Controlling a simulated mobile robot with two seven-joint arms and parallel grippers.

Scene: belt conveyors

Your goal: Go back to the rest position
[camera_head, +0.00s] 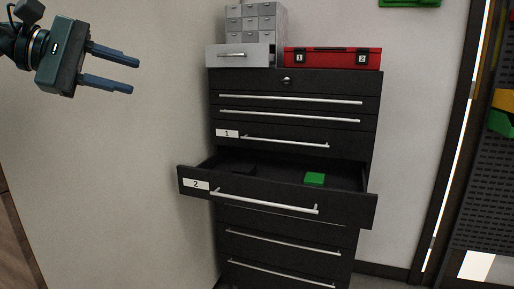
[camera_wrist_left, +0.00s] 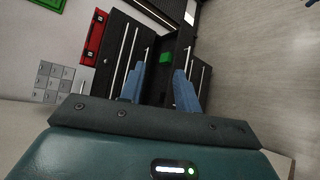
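My left gripper (camera_head: 112,70) is at the upper left of the head view, in the air to the left of the black drawer cabinet (camera_head: 290,137). Its two blue fingers are apart with nothing between them; they also show in the left wrist view (camera_wrist_left: 160,88). The drawer labelled 2 (camera_head: 262,202) is pulled out. A green block (camera_head: 315,179) lies inside it, and a dark object (camera_head: 243,168) lies at its left, hard to make out. The drawer labelled 1 (camera_head: 285,141) above it looks shut. My right gripper is not in view.
On the cabinet top stand a grey small-drawer unit (camera_head: 252,24), with its wide bottom drawer (camera_head: 240,55) pulled out, and a red toolbox (camera_head: 332,58) labelled 1 and 2. A pegboard with yellow and green bins (camera_head: 502,112) is at the right. The open drawer juts into the room.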

